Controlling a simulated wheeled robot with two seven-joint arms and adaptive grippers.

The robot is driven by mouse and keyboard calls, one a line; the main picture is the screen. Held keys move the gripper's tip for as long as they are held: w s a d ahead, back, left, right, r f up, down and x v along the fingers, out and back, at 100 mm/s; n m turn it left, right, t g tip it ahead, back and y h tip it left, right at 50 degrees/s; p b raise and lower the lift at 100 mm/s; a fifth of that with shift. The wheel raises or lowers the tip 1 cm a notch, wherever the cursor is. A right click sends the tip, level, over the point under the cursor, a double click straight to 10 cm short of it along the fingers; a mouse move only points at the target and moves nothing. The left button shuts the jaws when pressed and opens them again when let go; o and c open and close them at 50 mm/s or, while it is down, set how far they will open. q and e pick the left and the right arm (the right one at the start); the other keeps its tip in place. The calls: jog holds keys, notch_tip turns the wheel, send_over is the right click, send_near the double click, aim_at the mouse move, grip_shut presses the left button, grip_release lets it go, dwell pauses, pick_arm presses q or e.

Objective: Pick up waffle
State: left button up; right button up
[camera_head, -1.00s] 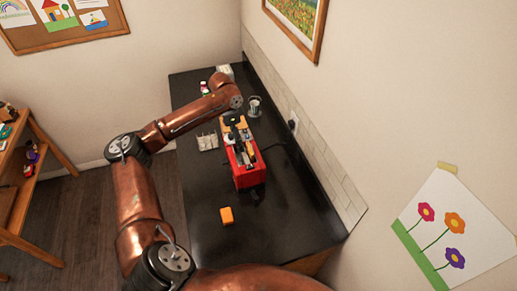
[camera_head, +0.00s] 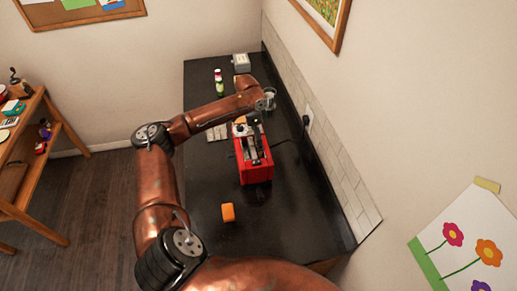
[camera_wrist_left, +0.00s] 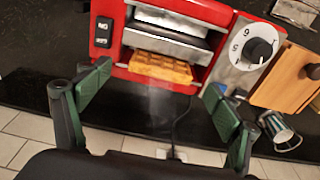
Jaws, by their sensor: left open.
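The waffle (camera_wrist_left: 160,68) is golden-brown and gridded. In the left wrist view it sticks partly out of a slot in the red toaster (camera_wrist_left: 190,10), and its inner part is hidden in the slot. The red toaster also shows in the head view (camera_head: 256,167) on the black counter. My left gripper (camera_wrist_left: 158,80) is open, its green-padded fingers apart on either side of the waffle and not visibly touching it. In the head view my left gripper (camera_head: 253,122) hangs over the toaster's far part. My right gripper is not in view.
A green bottle (camera_head: 219,87) stands at the far end. A tiled wall (camera_head: 325,140) bounds the counter on the right.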

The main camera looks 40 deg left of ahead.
pick_arm(q)
jog(key=f, duration=0.4)
jog(key=shift+w+d+f+p, duration=0.1)
jog(key=shift+w+d+p, duration=0.05)
jog(key=shift+w+p, duration=0.2)
jog(key=shift+c, duration=0.3)
jog(key=c, duration=0.9)
